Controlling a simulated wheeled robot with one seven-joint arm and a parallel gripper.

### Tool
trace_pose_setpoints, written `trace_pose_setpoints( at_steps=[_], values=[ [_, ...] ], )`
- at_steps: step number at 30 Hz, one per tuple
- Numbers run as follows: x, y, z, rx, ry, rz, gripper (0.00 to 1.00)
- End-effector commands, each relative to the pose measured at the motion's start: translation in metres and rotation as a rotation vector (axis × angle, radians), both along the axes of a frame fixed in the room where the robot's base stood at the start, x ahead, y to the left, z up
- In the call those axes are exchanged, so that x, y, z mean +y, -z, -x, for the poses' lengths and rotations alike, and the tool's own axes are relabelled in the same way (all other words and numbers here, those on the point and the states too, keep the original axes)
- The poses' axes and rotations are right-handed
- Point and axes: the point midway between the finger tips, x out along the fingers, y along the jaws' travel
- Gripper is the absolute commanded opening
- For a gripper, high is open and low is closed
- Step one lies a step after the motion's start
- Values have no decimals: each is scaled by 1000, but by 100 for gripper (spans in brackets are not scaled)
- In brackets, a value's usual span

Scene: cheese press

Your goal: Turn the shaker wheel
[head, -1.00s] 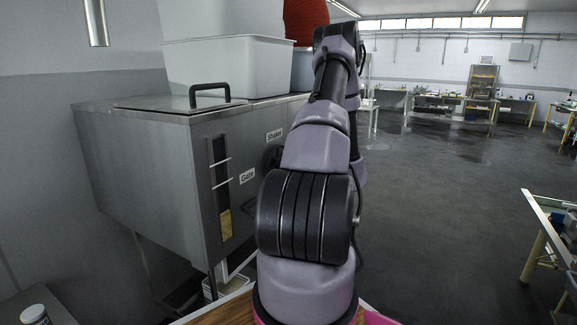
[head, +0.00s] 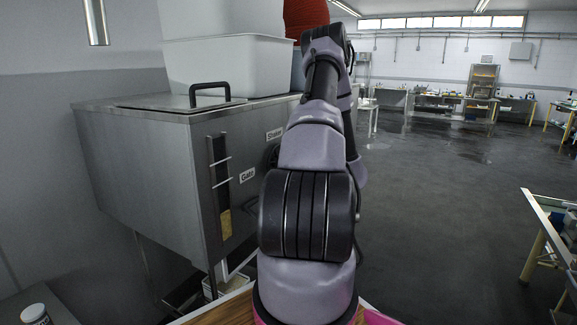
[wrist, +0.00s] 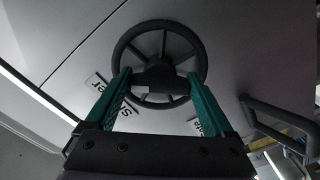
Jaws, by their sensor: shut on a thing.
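The shaker wheel (wrist: 201,58) is a dark round wheel with spokes and a thick middle bar, on the flat metal side of the machine in the wrist view. My gripper (wrist: 158,77) has its two green fingers on either side of the dark middle part of the wheel and is shut on it. In the head view only a dark edge of the wheel (head: 272,155) shows beside the Shaker label (head: 274,134); my arm hides the rest and the gripper.
The steel machine (head: 150,170) stands at left, with a Gate label (head: 247,175) and a white tub (head: 230,65) on top. A dark handle (wrist: 280,120) sticks out right of the wheel in the wrist view. Open floor (head: 430,230) lies to the right.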

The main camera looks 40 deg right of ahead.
Motion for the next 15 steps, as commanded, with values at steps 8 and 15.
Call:
trace_pose_setpoints(
  at_steps=[8,15],
  values=[
    [0,2,1,5,-1,-1,32],
    [0,1,1,3,0,0,100]
  ],
)
